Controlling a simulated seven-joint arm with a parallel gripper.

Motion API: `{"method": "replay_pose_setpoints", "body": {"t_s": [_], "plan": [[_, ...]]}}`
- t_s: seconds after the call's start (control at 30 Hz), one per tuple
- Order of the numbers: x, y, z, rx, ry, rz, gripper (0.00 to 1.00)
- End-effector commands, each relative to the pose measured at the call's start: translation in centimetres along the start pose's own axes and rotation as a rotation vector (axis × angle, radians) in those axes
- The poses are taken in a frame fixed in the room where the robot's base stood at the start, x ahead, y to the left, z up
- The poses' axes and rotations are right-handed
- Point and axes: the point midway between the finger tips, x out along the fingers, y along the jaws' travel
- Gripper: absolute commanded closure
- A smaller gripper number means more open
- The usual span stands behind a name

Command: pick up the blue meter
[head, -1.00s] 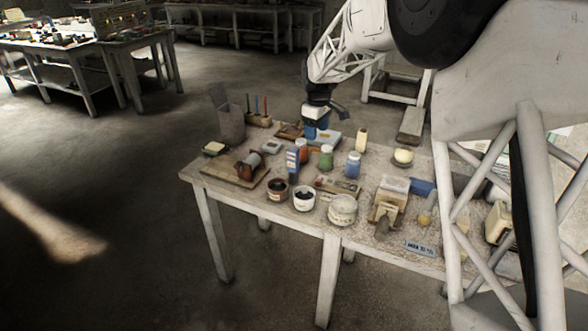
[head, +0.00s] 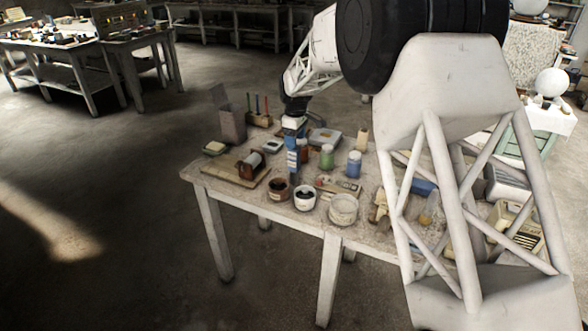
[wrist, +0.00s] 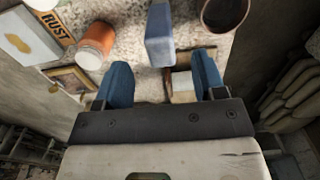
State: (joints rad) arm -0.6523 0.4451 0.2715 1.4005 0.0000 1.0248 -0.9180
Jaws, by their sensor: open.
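The blue meter (head: 293,171) is a slim upright block standing on the cluttered table, behind the dark and white cups. In the wrist view the blue meter (wrist: 160,36) lies just ahead of the gap between my blue fingers, roughly centred. My gripper (head: 293,141) is right above or behind the meter in the head view, where the two overlap. Contact cannot be told there. In the wrist view my gripper (wrist: 163,78) is open, with nothing held between its fingers.
An orange jar (wrist: 95,45) stands left of the meter and a dark cup (wrist: 226,12) to its right in the wrist view. In the head view a green jar (head: 327,157), blue jar (head: 354,163) and white cup (head: 304,198) stand close by.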

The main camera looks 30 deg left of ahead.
Motion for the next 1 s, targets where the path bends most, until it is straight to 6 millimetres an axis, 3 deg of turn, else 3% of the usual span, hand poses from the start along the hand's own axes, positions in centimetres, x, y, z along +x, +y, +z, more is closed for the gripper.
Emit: {"method": "replay_pose_setpoints", "body": {"t_s": [0.2,0.67,1.0], "plan": [[1.5,0.0,0.0,0.0,0.0,0.0,0.36],[2.1,0.0,-0.1,0.0,0.0,0.0,0.36],[5.6,0.0,-0.5,0.0,0.0,-0.001,0.36]]}}
